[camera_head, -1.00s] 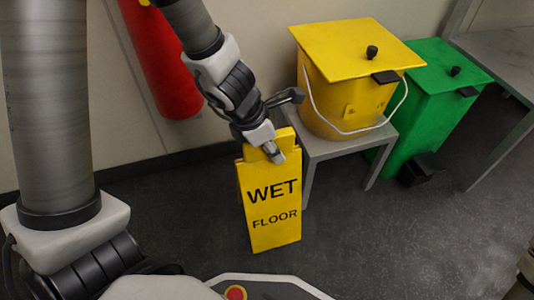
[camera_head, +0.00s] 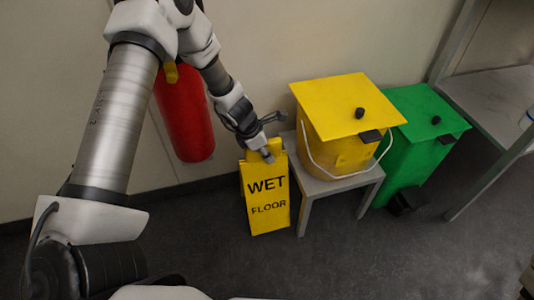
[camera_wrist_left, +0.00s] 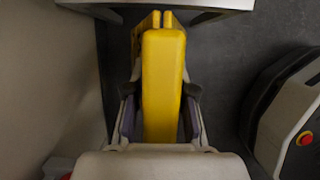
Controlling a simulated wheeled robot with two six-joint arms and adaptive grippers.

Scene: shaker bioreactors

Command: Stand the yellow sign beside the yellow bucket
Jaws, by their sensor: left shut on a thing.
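The yellow sign (camera_head: 266,208), lettered WET FLOOR, is upright to the left of the grey stool with the bucket. My left gripper (camera_head: 267,150) is shut on the top of the sign. In the left wrist view the sign (camera_wrist_left: 163,80) lies between the two fingers of my left gripper (camera_wrist_left: 160,110). The yellow bucket (camera_head: 325,145) has a yellow lid and a white handle, and stands on the stool. I cannot tell whether the sign's bottom edge touches the floor. My right gripper is not in view.
The grey stool (camera_head: 340,188) is close to the sign's right side. A green bin (camera_head: 415,155) stands right of the bucket, and a grey table (camera_head: 490,100) is at the far right. A red extinguisher (camera_head: 186,120) hangs on the wall. The floor in front is clear.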

